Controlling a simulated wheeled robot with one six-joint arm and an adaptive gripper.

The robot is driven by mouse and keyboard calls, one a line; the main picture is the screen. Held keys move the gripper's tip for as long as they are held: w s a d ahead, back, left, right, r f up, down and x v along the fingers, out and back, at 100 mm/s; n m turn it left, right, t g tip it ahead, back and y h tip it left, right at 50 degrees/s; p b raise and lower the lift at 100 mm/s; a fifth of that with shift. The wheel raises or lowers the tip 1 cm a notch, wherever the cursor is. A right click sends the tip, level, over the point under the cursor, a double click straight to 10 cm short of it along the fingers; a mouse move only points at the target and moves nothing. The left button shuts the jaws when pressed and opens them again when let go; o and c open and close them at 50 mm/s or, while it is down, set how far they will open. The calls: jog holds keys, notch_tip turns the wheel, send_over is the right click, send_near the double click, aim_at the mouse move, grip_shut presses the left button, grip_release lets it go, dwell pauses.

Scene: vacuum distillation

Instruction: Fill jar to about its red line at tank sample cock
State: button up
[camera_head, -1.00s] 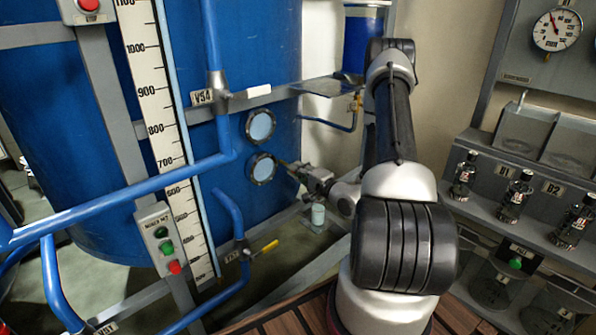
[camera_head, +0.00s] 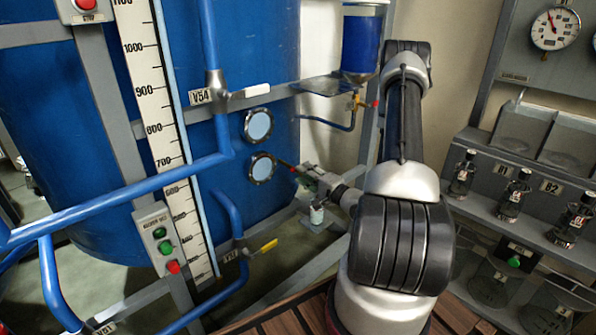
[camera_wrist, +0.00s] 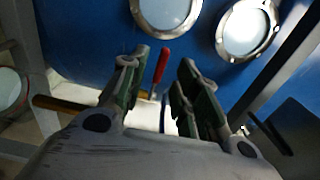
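My gripper (camera_head: 308,178) is beside the lower right side of the blue tank (camera_head: 225,60), just right of the lower sight glass. In the wrist view, my gripper (camera_wrist: 158,85) has its fingers apart. A red lever (camera_wrist: 161,64) on a brass fitting (camera_wrist: 145,94) shows between and beyond the fingers; contact cannot be told. In the head view, a thin red-tipped piece (camera_head: 287,165) shows beside the gripper. A small pale jar (camera_head: 317,214) stands upright just below the gripper. Its red line and its fill level are too small to tell.
Two round sight glasses (camera_head: 259,124) are on the tank. A blue pipe with a yellow-handled valve (camera_head: 262,247) stands in front, below and left of the gripper. A blue vessel (camera_head: 362,45) hangs behind my arm. A grey rack with several bottles (camera_head: 513,195) is at the right.

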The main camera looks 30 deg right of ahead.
jog(key=v, duration=0.7)
jog(key=shift+s, duration=0.1)
